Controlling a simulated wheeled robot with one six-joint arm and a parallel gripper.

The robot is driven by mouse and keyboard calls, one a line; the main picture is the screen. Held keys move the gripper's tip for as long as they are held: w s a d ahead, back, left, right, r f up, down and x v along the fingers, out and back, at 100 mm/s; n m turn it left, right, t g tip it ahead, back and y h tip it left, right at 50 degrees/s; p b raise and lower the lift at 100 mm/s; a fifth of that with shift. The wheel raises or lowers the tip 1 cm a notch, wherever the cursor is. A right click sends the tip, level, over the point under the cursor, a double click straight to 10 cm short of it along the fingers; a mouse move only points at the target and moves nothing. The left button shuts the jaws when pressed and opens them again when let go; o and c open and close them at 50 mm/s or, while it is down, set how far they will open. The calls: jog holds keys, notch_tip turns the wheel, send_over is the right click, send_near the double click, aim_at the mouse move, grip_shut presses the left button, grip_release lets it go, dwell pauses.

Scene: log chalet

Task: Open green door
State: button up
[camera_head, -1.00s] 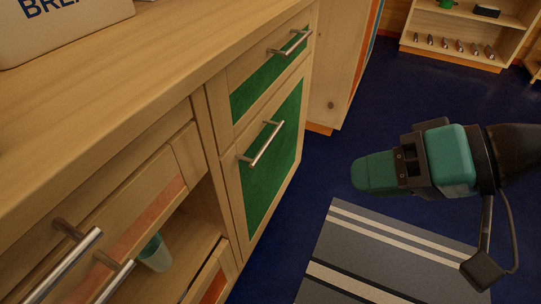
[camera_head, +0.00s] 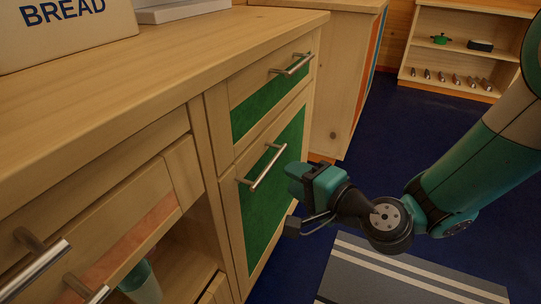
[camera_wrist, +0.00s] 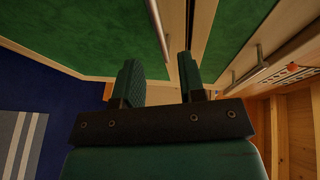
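The green door (camera_head: 258,222) is the lower front of the wooden cabinet and looks closed. Its silver bar handle (camera_head: 264,168) stands out near the top of the panel. The door (camera_wrist: 80,35) and its handle (camera_wrist: 158,28) also show in the wrist view. My gripper (camera_head: 292,172) is in front of the door, just right of the handle. In the wrist view my gripper (camera_wrist: 158,72) has its two fingers apart, with the handle ahead of the gap. I cannot tell whether the bar is between the fingertips.
A green-fronted drawer (camera_head: 268,96) with its own handle (camera_head: 292,64) is above the door. At left are more handles and an opening with a cup (camera_head: 141,284). A bread box (camera_head: 68,32) stands on the counter. A striped rug (camera_head: 400,277) lies on the blue floor at right.

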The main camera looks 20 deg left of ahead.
aim_at(272, 166)
jog(key=x, duration=0.8)
jog(key=shift+p, duration=0.3)
jog(key=shift+c, duration=0.5)
grip_shut()
